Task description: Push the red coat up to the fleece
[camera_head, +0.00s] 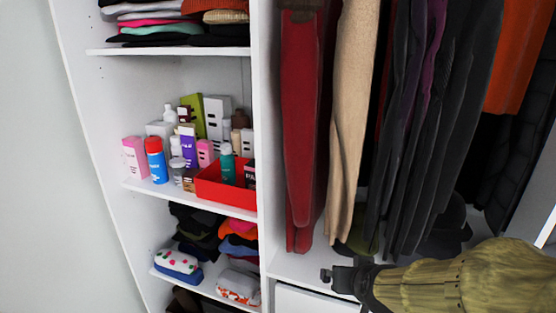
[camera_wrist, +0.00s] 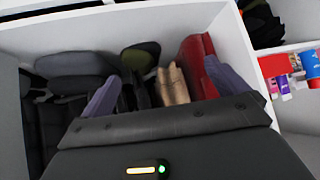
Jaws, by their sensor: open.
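The red coat (camera_head: 300,120) hangs at the left end of the hanging section, beside the white divider. A beige garment (camera_head: 352,110), which looks like the fleece, hangs just right of it, with a narrow dark gap between them at the top. In the wrist view the red coat (camera_wrist: 198,62) is right of the beige garment (camera_wrist: 173,85). My gripper (camera_head: 335,278) is low, near the hems and apart from the red coat in the head view. Its two fingers (camera_wrist: 162,75) are spread, with nothing held between them.
Several dark garments (camera_head: 415,120) and an orange one (camera_head: 518,55) hang further right. The white divider (camera_head: 262,150) borders the red coat on the left. Left shelves hold bottles, a red tray (camera_head: 222,192) and folded clothes. Dark rounded items (camera_wrist: 80,65) lie on the wardrobe floor.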

